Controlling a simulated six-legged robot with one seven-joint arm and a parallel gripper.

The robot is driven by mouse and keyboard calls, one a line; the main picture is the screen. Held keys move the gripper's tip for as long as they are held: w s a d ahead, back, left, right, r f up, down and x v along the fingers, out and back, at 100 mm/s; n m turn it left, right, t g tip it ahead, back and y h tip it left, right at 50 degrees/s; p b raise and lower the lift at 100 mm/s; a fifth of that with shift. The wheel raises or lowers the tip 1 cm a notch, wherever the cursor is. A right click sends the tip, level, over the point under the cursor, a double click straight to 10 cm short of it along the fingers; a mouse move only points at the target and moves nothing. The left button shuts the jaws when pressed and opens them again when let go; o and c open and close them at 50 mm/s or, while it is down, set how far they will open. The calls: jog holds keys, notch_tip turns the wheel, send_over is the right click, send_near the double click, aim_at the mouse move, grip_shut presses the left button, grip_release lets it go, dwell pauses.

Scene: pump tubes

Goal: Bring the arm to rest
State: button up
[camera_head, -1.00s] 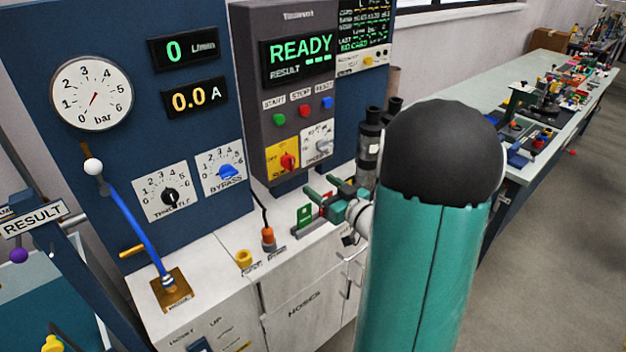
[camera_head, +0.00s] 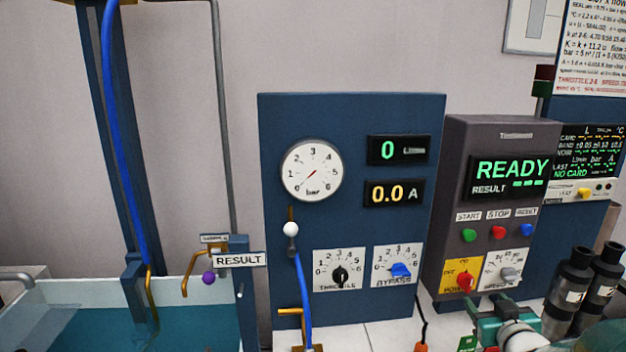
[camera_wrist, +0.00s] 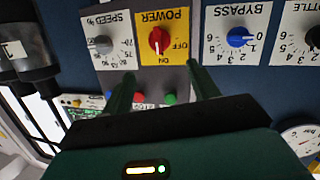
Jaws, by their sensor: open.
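My gripper (camera_wrist: 161,70) is open and empty in the wrist view, its two green fingers apart below the yellow POWER plate (camera_wrist: 162,22) with its red knob (camera_wrist: 159,40). The picture there is turned upside down. Whether the fingers touch the panel cannot be told. The box's screen (camera_head: 510,172) reads READY. The POWER knob also shows in the head view (camera_head: 465,281).
A blue panel (camera_head: 350,115) carries a gauge (camera_head: 312,172), a THROTTLE dial (camera_head: 340,273) and a BYPASS dial (camera_head: 399,269). Black cylinders (camera_head: 575,285) stand close to the right of my arm. A water tank (camera_head: 60,295) and a RESULT sign (camera_head: 240,260) are at left.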

jog(key=s+a+r+g+y, duration=0.2)
jog(key=s+a+g, duration=0.7)
jog(key=s+a, duration=1.1)
jog(key=a+r, duration=0.1)
jog(key=a, duration=0.3)
jog(key=shift+s+a+r+g, duration=0.15)
jog(key=shift+s+r+g, duration=0.05)
jog(key=shift+r+g, duration=0.15)
jog(key=shift+c, duration=0.4)
